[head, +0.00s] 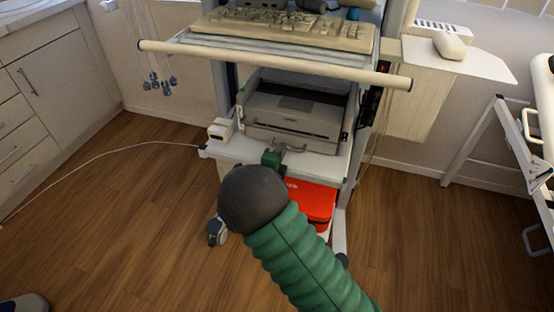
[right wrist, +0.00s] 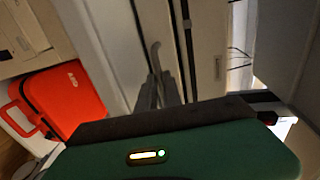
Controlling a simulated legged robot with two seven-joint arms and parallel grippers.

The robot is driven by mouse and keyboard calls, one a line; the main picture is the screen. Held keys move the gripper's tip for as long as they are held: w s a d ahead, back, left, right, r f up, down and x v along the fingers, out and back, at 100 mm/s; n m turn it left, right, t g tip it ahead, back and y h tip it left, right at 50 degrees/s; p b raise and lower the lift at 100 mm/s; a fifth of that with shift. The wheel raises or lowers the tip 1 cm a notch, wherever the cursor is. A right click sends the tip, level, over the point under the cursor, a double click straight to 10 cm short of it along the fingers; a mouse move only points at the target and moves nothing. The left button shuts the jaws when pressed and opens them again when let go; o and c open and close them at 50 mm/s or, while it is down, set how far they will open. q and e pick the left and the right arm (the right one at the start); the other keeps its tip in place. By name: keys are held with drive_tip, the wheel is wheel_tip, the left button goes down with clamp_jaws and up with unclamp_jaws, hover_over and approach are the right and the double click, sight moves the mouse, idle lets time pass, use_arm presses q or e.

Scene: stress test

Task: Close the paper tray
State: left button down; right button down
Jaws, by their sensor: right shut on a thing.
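The grey printer (head: 295,105) stands on a white shelf of the cart in the head view. Its paper tray (head: 290,136) is at the low front of it, above the shelf edge. My right gripper (head: 279,151) reaches up to the tray's front edge and is shut on it; the dark wrist and green arm come in from below. In the right wrist view the narrow fingers (right wrist: 164,90) are close together against the pale printer front. The exact contact is small and partly hidden. My left gripper is not in view.
A red case (head: 312,200) lies below the shelf, close to my right arm, and shows in the wrist view (right wrist: 66,98). A small white device (head: 220,130) sits left of the printer. A keyboard shelf with a round bar (head: 270,63) overhangs it.

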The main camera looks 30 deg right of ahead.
drive_tip(key=shift+s+d+f, duration=0.1)
drive_tip(key=shift+d+f, duration=0.05)
drive_tip(key=shift+d, duration=0.4)
drive_tip(key=c, duration=1.9)
unclamp_jaws()
drive_tip(key=shift+c, duration=0.2)
drive_tip(key=shift+o, duration=0.8)
drive_tip(key=shift+f, duration=0.1)
drive_tip(key=shift+w+d, duration=0.1)
drive_tip(key=shift+w, duration=0.15)
drive_tip(key=shift+s+a+r, duration=0.2)
drive_tip(key=shift+a, duration=0.15)
drive_tip(key=p+v, duration=0.5)
drive_tip(key=v, duration=1.1)
drive_tip(key=shift+p, duration=0.3)
drive_tip(key=shift+s+f, duration=0.1)
drive_tip(key=shift+f, duration=0.05)
